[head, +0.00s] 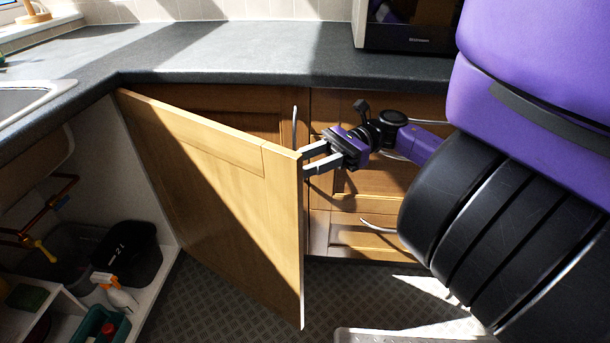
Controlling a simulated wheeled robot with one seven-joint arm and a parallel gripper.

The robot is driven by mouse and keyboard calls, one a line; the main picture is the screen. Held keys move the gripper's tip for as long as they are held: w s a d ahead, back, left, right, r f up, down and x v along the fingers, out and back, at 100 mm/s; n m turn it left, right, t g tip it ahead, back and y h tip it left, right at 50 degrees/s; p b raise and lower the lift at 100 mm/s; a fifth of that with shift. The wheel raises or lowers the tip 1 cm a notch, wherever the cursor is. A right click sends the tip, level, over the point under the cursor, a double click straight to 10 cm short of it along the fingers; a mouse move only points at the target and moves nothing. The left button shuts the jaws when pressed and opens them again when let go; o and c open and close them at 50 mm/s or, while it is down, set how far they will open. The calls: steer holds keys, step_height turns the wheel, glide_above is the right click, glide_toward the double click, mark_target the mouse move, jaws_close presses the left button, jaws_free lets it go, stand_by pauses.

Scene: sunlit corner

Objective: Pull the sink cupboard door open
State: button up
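The sink cupboard door (215,190) is a light wood panel. It stands wide open, swung out from its hinge side at the left, with its inner face toward me. My gripper (306,164) is at the door's free right edge, near the top, on the outer side. Its two grey fingers point left and are parted, with a clear gap between them. Their tips meet or pass behind the door edge; whether they touch it I cannot tell. The door's own handle is hidden behind the panel.
The open cupboard holds a black bin (128,252), a spray bottle (115,292) and a green caddy (100,326). The sink (25,98) is above left. Drawers (365,232) stand behind my gripper. A microwave (405,30) sits on the worktop (220,62). Patterned floor (230,300) lies below the door.

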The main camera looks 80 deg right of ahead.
step_height(320, 180, up, 14)
steer(key=p, duration=0.3)
steer(key=shift+f, duration=0.15)
stand_by(0.4)
